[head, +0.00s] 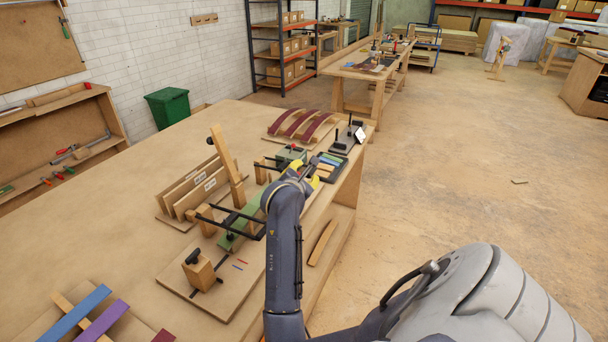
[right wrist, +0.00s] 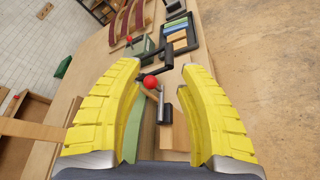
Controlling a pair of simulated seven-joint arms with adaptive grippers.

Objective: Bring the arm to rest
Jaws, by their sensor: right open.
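My right arm reaches over the wooden bench (head: 120,185). Its right gripper (head: 309,174) is above the bench's right side, past the near clamping jig. In the right wrist view the two yellow fingers of the right gripper (right wrist: 160,70) stand wide apart, with nothing gripped between them. A red ball knob (right wrist: 150,82) and a metal handle show in the gap, beyond or below the fingers; the exact distance is unclear. A green strip (head: 240,222) lies in the jig, left of my forearm. My left gripper is in neither view.
Curved red-brown strips (head: 300,124) sit on a board at the back. A dark tray (head: 330,167) of coloured blocks lies near the right edge. Upright wooden panels (head: 192,188) stand left of the jig. Blue and purple strips (head: 100,318) lie at front left. Open floor is right.

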